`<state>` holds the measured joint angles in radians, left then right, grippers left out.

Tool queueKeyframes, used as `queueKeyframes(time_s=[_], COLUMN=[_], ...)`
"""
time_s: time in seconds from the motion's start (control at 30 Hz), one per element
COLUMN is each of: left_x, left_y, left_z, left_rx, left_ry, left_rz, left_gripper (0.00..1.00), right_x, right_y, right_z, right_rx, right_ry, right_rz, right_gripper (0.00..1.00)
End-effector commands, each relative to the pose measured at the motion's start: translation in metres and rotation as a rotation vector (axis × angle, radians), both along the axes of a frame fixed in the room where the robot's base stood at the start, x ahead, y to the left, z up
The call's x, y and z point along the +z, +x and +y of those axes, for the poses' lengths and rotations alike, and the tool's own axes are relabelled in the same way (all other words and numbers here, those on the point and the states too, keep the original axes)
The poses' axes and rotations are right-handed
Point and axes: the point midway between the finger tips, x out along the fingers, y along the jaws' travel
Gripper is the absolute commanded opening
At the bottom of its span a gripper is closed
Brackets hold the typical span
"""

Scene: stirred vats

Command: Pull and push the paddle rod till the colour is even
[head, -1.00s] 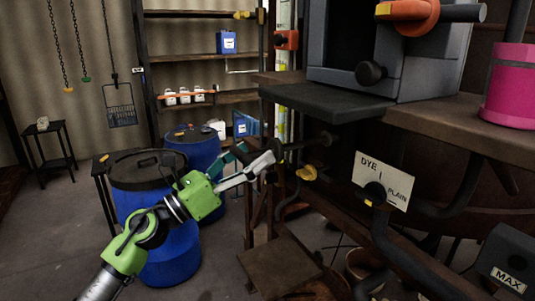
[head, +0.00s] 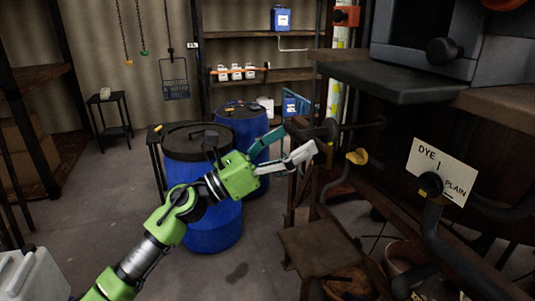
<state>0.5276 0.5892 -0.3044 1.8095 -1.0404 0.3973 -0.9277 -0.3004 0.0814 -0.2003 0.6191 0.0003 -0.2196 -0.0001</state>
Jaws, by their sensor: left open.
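A dark horizontal rod with a thick end (head: 330,130), which looks like the paddle rod, sticks out to the left from the dark frame at right of centre. My left gripper (head: 292,143) is open and empty, its two fingers pointing right toward the rod's end. The fingertips look close to the end, but I cannot tell whether they touch. The paddle and the liquid's colour are hidden. A white sign (head: 442,171) reads "DYE 1 PLAIN". My right gripper is out of view.
Blue drums (head: 215,225) stand behind my left arm. A yellow handle (head: 357,156) sits just right of and below the rod. A dark ledge (head: 420,82) overhangs at right. A low wooden stool (head: 318,245) stands below. Floor at left centre is open.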

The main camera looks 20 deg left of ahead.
Motion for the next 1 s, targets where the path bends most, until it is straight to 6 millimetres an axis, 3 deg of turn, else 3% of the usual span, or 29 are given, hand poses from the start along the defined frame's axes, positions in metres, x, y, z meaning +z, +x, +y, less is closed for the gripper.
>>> queueKeyframes(time_s=[0.4, 0.9, 1.0], left_x=[-0.029, -0.034, -0.034], left_y=[-0.045, -0.055, -0.055], left_z=[0.054, 0.065, 0.064], left_rx=[0.002, 0.002, -0.001], left_ry=[0.001, 0.001, 0.012], left_rz=[0.001, -0.002, -0.008], left_gripper=[0.98, 0.98, 0.72], right_x=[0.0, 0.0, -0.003], right_y=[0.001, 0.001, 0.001], right_z=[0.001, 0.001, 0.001], right_rx=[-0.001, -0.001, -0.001], right_ry=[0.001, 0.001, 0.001], right_rz=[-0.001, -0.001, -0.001], right_gripper=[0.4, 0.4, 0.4])
